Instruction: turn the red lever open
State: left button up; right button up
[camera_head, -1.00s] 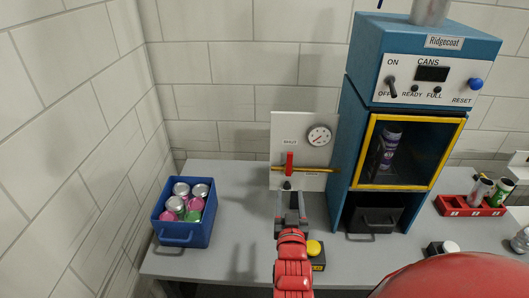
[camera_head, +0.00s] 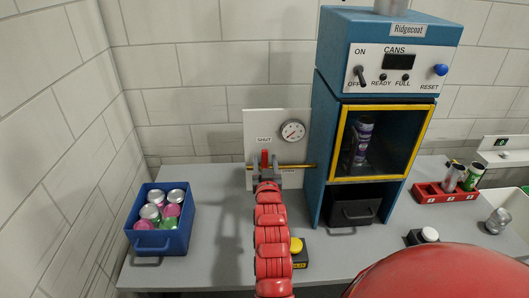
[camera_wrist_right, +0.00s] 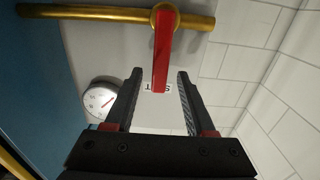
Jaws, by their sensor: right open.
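The red lever (camera_head: 265,157) stands upright on a brass pipe (camera_head: 295,166) in front of a pale panel (camera_head: 292,152), below a label reading SHUT. My right gripper (camera_head: 265,174) is at the lever, and its arm covers the panel's lower part. In the right wrist view the lever (camera_wrist_right: 161,55) points down from the pipe (camera_wrist_right: 90,13). The open fingers (camera_wrist_right: 159,75) show on either side of its free end, with gaps on both sides. How deep the lever sits between them is hard to tell. My left gripper is not in view.
A dial gauge (camera_head: 292,131) sits on the panel's upper right. The blue machine (camera_head: 323,130) stands close to the right of the panel. A blue bin (camera_head: 160,241) with cans is at left. A yellow button (camera_head: 296,245) is beside my right arm. A red rack (camera_head: 432,197) stands at right.

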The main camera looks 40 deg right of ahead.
jog(key=shift+p+x, duration=0.4)
jog(key=shift+x, duration=0.95)
grip_shut()
dwell(0.5)
